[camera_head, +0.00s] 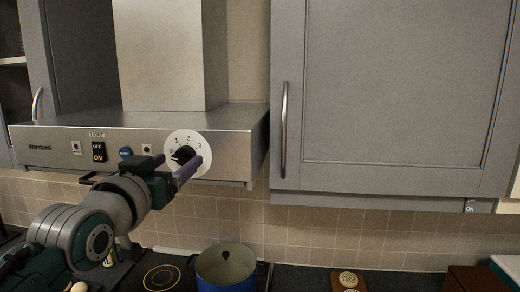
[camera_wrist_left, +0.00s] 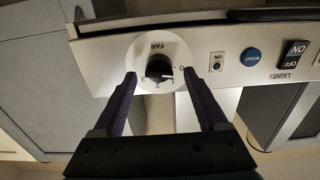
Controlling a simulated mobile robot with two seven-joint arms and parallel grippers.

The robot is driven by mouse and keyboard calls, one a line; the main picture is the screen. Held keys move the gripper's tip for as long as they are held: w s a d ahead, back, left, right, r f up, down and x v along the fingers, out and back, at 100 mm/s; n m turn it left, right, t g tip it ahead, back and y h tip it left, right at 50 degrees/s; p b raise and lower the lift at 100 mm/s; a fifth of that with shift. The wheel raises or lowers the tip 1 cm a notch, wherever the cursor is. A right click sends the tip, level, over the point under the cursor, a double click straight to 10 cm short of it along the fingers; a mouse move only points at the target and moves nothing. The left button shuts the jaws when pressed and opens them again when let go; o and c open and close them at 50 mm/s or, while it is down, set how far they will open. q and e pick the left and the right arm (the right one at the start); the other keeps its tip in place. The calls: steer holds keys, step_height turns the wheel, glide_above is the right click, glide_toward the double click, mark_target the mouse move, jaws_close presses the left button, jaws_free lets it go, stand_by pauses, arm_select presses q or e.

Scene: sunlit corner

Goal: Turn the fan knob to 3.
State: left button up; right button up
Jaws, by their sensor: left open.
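The fan knob (camera_head: 184,153) is black and sits on a round white dial plate (camera_head: 198,141) at the right end of the range hood's front. The dial carries the numbers 0 to 3. In the left wrist view the knob (camera_wrist_left: 159,67) shows a pale mark on the 0 side, far from the 3. My left gripper (camera_head: 178,168) is open. Its two purple fingers stand on either side of the knob, and in the wrist view (camera_wrist_left: 159,77) gaps show between them and the knob. Whether the fingertips touch the dial plate is unclear. My right gripper is not in view.
The metal hood (camera_head: 225,120) also carries a black ON/OFF light switch (camera_head: 98,152) and a blue button (camera_head: 125,152) left of the dial. A grey cabinet (camera_head: 390,90) hangs to the right. Below, a pot (camera_head: 226,268) stands on the dark cooktop.

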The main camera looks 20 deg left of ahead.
arm_select(q)
steer(key=shift+x, duration=0.9)
steer(key=shift+c, duration=0.3)
jaws_close()
